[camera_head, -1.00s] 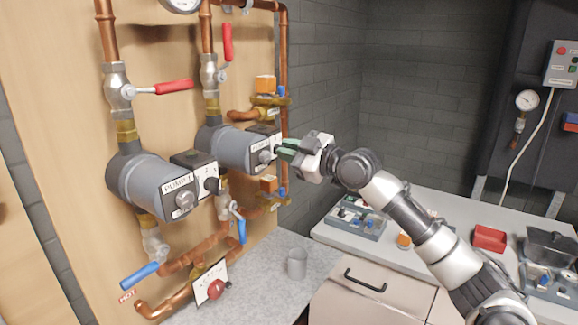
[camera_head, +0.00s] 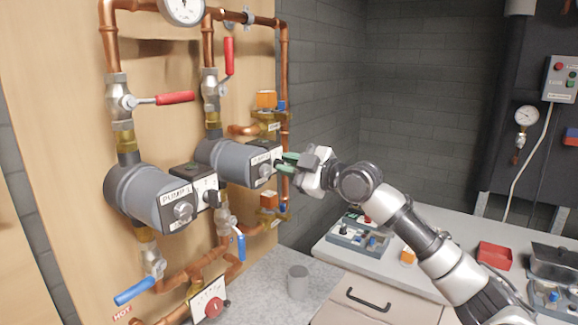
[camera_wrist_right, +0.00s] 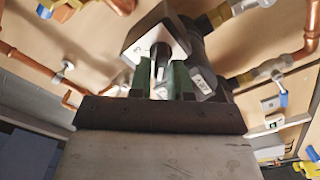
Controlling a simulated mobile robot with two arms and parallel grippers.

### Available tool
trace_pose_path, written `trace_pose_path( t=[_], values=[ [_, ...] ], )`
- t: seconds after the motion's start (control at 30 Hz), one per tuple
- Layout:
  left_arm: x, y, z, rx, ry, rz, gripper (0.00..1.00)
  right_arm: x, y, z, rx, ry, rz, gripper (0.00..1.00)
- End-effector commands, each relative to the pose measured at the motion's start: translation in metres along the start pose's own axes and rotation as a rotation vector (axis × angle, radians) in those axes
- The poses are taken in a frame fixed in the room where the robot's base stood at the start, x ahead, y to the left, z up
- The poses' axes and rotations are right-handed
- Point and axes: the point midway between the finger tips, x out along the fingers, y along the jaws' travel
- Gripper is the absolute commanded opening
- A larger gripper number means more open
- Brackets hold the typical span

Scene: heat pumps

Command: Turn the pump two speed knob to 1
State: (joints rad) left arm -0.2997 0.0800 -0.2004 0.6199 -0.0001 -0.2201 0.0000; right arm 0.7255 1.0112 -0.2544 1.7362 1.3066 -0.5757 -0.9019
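Pump two (camera_head: 228,162) is the grey pump farther back on the wooden panel. Its dark control box with a white dial face (camera_wrist_right: 165,42) shows in the right wrist view. The dark speed knob (camera_wrist_right: 162,65) stands out from that face, between the two green fingers of my right gripper (camera_wrist_right: 161,82). In the head view my right gripper (camera_head: 288,163) is at the front of the box and hides most of the knob. The fingers are apart around the knob; firm contact does not show. The knob's setting is not readable. My left gripper is not in view.
Pump one (camera_head: 150,195) with its own black knob (camera_head: 212,198) is nearer, at the left. Copper pipes, a red-handled valve (camera_head: 175,98) and a blue-handled valve (camera_head: 241,247) surround the pumps.

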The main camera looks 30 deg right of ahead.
Motion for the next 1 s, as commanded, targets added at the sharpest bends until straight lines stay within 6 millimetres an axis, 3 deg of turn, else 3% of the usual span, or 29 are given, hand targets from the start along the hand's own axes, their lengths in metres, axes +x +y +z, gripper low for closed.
trace_pose_path(
  t=[0.03, 0.13, 0.47, 1.0],
  values=[
    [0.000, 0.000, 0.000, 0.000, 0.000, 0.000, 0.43, 0.000, 0.000, 0.000, 0.000, 0.000, 0.000, 0.26],
    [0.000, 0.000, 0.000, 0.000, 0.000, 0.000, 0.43, 0.000, 0.000, 0.000, 0.001, 0.000, 0.000, 0.39],
    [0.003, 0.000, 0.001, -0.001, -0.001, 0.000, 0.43, -0.004, -0.001, 0.002, 0.002, -0.001, 0.000, 0.39],
    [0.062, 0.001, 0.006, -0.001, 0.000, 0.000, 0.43, -0.092, -0.005, 0.006, 0.003, -0.004, -0.001, 0.39]
  ],
)
